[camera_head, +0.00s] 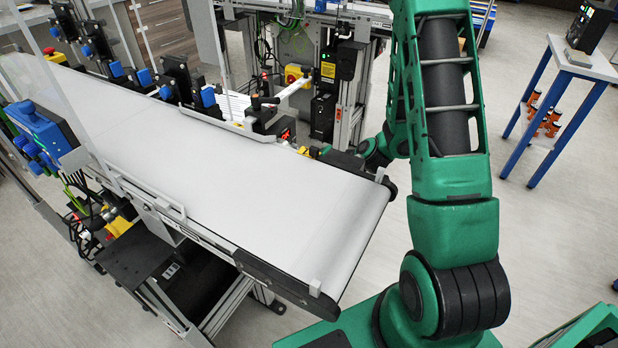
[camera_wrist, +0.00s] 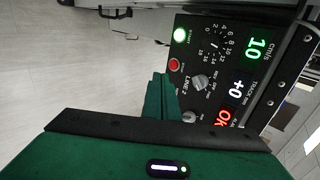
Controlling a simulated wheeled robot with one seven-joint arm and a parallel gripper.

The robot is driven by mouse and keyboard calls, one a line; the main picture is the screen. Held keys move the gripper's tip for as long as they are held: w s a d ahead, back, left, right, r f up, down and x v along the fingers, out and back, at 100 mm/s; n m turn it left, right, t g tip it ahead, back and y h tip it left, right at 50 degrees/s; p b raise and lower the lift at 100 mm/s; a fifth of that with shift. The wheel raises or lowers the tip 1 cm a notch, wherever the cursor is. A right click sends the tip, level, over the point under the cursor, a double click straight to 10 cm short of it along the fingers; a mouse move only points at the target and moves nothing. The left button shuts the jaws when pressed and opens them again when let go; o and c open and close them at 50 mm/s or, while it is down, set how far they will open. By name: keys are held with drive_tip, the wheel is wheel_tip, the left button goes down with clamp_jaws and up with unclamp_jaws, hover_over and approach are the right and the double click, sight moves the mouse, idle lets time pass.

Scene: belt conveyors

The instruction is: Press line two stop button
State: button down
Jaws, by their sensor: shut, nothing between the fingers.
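The line two control panel (camera_wrist: 225,75) fills the upper right of the wrist view, turned on its side and marked "LINE 2". In the head view my arm reaches past the far edge of the conveyor belt (camera_head: 235,190), and the fingertips cannot be made out there.
The panel has a grey knob (camera_wrist: 200,82), a second knob (camera_wrist: 190,116) and lit displays reading "10", "+0" and a red "OK". A blue-legged table (camera_head: 570,75) stands at the right. Open floor (camera_head: 545,210) lies right of my arm.

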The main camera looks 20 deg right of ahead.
drive_tip(key=w+a+f, duration=0.3)
drive_tip(key=w+a, duration=0.1)
drive_tip(key=w, duration=0.2)
drive_tip(key=shift+w+a+f, duration=0.15)
drive_tip(key=shift+a+f, duration=0.1)
drive_tip(key=shift+a, duration=0.1)
